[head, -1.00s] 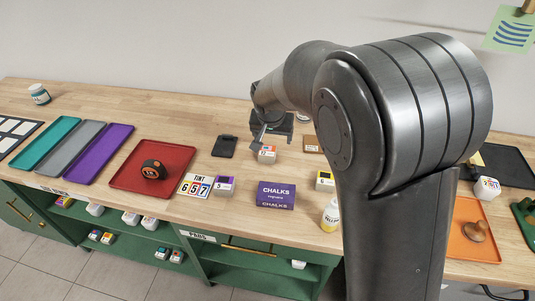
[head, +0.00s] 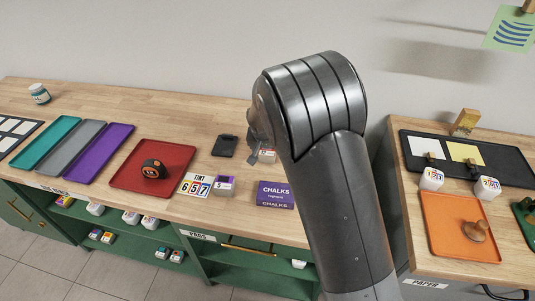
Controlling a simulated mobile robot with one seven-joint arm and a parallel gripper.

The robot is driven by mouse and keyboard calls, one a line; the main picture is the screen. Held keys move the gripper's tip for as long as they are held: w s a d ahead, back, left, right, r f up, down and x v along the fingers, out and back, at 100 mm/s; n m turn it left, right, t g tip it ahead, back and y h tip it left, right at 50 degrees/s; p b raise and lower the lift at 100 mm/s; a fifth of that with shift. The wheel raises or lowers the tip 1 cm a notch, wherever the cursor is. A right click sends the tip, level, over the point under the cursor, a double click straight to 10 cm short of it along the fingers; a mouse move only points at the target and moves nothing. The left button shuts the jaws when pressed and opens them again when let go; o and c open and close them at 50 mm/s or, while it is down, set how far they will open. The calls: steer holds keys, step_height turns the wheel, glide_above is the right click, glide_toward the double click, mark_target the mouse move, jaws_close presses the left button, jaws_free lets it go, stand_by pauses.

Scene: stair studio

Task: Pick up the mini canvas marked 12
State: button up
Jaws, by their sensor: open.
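No marking that I can read as 12 shows, so I cannot tell which thing is the mini canvas. A small white block with a reddish mark (head: 268,156) stands on the wooden counter, mostly hidden behind my arm. My gripper (head: 255,154) is open, low beside this block's left side. Most of the gripper is hidden by my arm, and I cannot tell if it touches the block. A small block marked 5 (head: 225,186) stands next to a card reading TINT 657 (head: 196,185).
A purple CHALKS box (head: 275,194) and a dark flat item (head: 225,146) lie nearby. At right, two white blocks (head: 432,179) (head: 487,187) stand by an orange tray (head: 440,235).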

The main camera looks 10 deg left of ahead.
steer(key=shift+x, duration=0.8)
steer(key=shift+c, duration=0.2)
steer(key=c, duration=1)
steer(key=shift+r, duration=0.1)
